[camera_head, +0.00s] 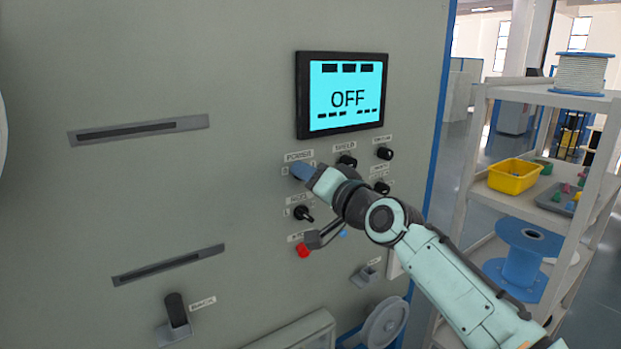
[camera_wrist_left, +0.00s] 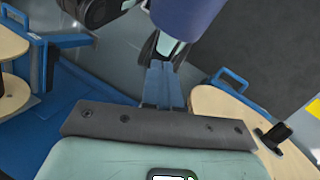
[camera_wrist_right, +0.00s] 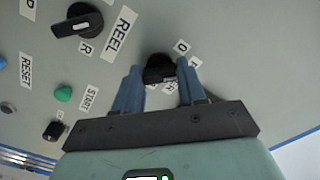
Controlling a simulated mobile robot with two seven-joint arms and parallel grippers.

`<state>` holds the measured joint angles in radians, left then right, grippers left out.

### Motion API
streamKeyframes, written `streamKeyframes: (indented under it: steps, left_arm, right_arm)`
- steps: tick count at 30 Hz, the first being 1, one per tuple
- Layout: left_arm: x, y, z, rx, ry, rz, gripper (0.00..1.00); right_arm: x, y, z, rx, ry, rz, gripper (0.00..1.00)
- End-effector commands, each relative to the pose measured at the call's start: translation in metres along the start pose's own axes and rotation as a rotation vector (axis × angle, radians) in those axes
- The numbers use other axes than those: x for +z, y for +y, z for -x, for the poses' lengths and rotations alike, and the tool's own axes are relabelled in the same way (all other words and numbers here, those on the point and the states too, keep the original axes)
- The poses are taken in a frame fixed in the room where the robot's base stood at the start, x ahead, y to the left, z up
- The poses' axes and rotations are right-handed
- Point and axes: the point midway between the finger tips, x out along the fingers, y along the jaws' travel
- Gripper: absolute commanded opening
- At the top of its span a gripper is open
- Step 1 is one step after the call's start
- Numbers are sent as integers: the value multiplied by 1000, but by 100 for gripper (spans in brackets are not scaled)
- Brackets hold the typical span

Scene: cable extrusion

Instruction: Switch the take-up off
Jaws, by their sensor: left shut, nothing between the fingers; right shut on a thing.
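The machine's screen (camera_head: 346,95) reads OFF in dark letters on cyan. My right gripper (camera_head: 301,172) is at the front panel, below the screen and under a label that seems to read POWER. In the right wrist view, its blue fingers (camera_wrist_right: 157,88) are shut on a black knob (camera_wrist_right: 159,66); O and I marks sit beside it. The fingers hide the knob in the head view. My left gripper (camera_wrist_left: 163,84) shows only in its wrist view, shut and empty, close to a dark blue cylinder (camera_wrist_left: 187,15).
A black REEL knob (camera_wrist_right: 77,20), a green START button (camera_wrist_right: 63,93) and a red button (camera_head: 303,250) are close to my right gripper. A shelf rack (camera_head: 478,130) stands on the right. Near my left gripper are wooden flanges (camera_wrist_left: 208,102) and blue framework (camera_wrist_left: 72,115).

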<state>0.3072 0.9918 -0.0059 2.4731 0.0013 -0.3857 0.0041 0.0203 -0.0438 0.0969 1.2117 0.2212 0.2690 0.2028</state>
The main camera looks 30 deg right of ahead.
Motion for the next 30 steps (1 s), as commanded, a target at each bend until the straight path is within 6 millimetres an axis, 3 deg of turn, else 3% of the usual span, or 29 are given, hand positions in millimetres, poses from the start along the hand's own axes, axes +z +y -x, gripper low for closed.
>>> streamKeyframes:
  steps: [3,4,6,17,23,30]
  left_arm:
    - [0,0,0,0,0,0,0]
    - [0,0,0,0,0,0,0]
    - [0,0,0,0,0,0,0]
    - [0,-1,-2,0,-1,0,0]
    - [0,-5,-14,-1,-3,1,0]
    - [-6,-7,-24,3,13,0,0]
  right_arm:
    - [0,0,0,1,-1,4,10]
    - [0,0,0,1,-1,3,50]
    - [0,0,0,1,0,3,66]
    - [0,0,5,0,1,1,66]
    - [0,1,39,-1,3,1,66]
    - [0,1,93,0,3,2,66]
